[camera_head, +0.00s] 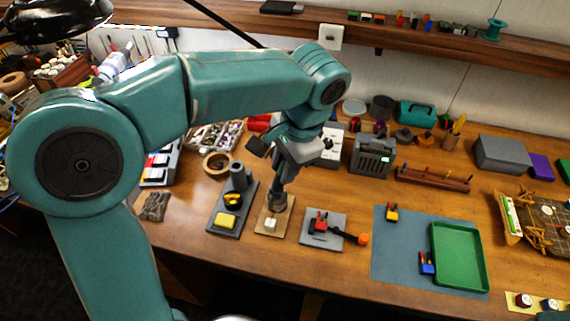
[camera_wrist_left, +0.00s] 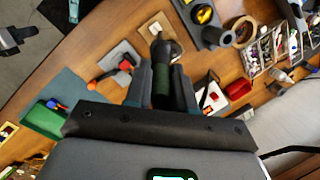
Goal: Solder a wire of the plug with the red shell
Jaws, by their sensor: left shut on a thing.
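The red-shelled plug (camera_head: 320,221) sits on a small grey plate (camera_head: 308,239), with an orange-ended lever beside it; it also shows in the left wrist view (camera_wrist_left: 125,65). My left gripper (camera_head: 287,165) is shut on a dark, upright, iron-like tool (camera_wrist_left: 163,85). The tool's lower end is over or at a wooden board (camera_head: 262,226) with a small whitish block (camera_head: 269,222), left of the plug. I cannot tell whether it touches the board. My right gripper (camera_wrist_left: 14,38) seems to show at the far left of the left wrist view; its jaws are unclear.
A dark stand (camera_head: 221,200) with a yellow sponge and an upright tube is left of the board. A blue mat (camera_head: 385,255) on the right carries two other plugs and a green tray (camera_head: 484,277). Boxes and tools line the back of the bench.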

